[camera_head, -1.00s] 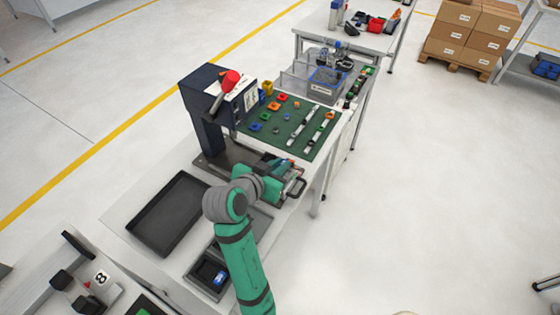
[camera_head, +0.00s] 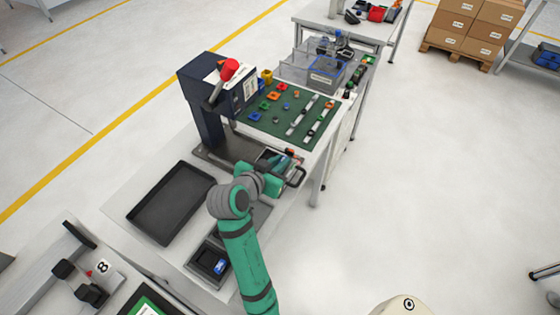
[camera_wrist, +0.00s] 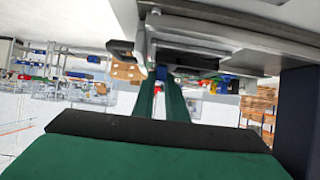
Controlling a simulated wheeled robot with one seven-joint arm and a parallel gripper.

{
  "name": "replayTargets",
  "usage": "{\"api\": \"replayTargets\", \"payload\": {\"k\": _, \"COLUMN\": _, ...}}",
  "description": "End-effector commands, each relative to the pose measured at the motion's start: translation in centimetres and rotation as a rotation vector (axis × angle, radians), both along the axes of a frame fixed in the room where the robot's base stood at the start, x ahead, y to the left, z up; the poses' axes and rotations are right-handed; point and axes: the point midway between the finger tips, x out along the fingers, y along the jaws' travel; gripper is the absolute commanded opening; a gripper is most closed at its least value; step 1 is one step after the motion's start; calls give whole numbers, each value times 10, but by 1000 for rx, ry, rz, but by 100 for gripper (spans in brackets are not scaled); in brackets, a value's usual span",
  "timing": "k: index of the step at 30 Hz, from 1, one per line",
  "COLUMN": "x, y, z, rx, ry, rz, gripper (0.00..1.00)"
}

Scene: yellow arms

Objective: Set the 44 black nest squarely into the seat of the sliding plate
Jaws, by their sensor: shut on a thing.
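My gripper (camera_head: 279,164) is at the press, over the grey sliding plate (camera_head: 290,170), which has a dark loop handle at its outer end. In the wrist view my gripper's two green fingers (camera_wrist: 161,88) reach up under metal plate edges. They are shut on a small dark piece (camera_wrist: 186,60), which I take for the black nest; a blue bit shows by the tips. The nest is mostly hidden, and its number cannot be read. The seat is hidden too, so I cannot tell whether the nest touches it or sits square.
The dark blue press (camera_head: 205,110) with a red knob stands just behind. A green mat (camera_head: 285,125) with small coloured parts lies beyond it. A black tray (camera_head: 172,203) and a small dark bin (camera_head: 209,262) lie nearer. Open floor is to the right.

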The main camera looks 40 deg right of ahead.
Motion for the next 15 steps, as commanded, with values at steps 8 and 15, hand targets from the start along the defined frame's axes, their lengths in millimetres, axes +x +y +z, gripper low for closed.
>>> {"api": "replayTargets", "payload": {"k": 8, "x": 0, "y": 0, "z": -1, "rx": -1, "ry": 0, "rz": 0, "gripper": 0}}
{"api": "replayTargets", "payload": {"k": 15, "x": 0, "y": 0, "z": -4, "rx": 0, "ry": 0, "rz": 0, "gripper": 0}}
